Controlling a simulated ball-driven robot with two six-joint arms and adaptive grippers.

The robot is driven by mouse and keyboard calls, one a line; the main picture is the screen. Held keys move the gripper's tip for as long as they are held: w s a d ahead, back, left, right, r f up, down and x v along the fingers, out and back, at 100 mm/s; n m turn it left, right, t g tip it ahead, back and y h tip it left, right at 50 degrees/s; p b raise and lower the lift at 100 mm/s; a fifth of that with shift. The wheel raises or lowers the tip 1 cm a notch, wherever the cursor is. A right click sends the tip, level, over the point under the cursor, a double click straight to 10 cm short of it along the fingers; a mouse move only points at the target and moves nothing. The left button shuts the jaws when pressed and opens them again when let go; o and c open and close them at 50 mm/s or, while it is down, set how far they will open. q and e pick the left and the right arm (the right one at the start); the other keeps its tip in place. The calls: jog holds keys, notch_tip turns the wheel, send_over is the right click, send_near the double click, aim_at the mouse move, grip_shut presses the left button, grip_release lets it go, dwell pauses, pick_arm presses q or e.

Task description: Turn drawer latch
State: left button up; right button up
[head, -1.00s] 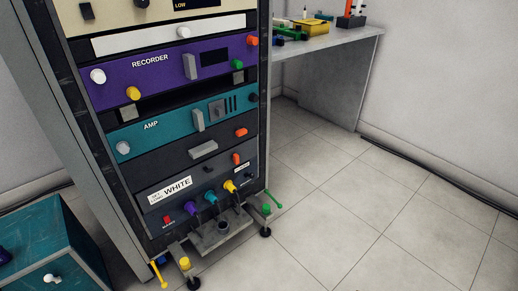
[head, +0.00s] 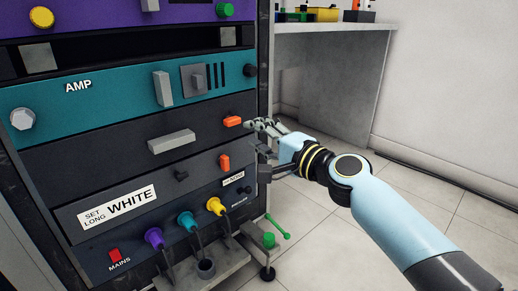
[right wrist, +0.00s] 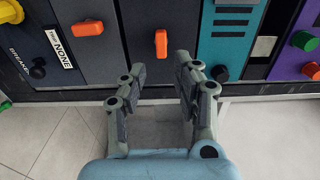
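The drawer (head: 110,155) is a dark grey front with a grey bar handle (head: 171,142), below the teal AMP panel. An orange latch (head: 233,121) lies crosswise at its upper right. A second orange latch (head: 224,162) stands upright on the panel below. My right gripper (head: 260,139) is just off the rack's right edge, close to the drawer latch. The right wrist view shows its two fingers (right wrist: 159,66) apart and empty, with the drawer latch (right wrist: 161,42) beyond the gap, seemingly not touched. My left gripper is out of view.
Purple, teal and yellow plugs (head: 215,206) and a red MAINS switch (head: 115,255) are on the lower panel. A small shelf (head: 217,268) juts out below. A bench (head: 325,75) stands behind at the right.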

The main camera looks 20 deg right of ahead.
aim_at(235, 123)
jog(key=x, duration=0.6)
jog(key=shift+w+r, duration=0.1)
jog(key=shift+w, duration=0.1)
jog(key=shift+w+a, duration=0.25)
jog(key=shift+w, duration=0.35)
grip_shut()
jog(key=m, duration=0.4)
jog(key=shift+m, duration=0.4)
jog(key=m, duration=1.2)
jog(key=shift+c, duration=1.2)
grip_release()
jog(key=shift+m, duration=0.5)
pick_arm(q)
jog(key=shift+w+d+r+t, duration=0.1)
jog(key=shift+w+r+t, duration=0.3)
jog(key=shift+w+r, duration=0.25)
pick_arm(e)
jog(key=o, duration=0.5)
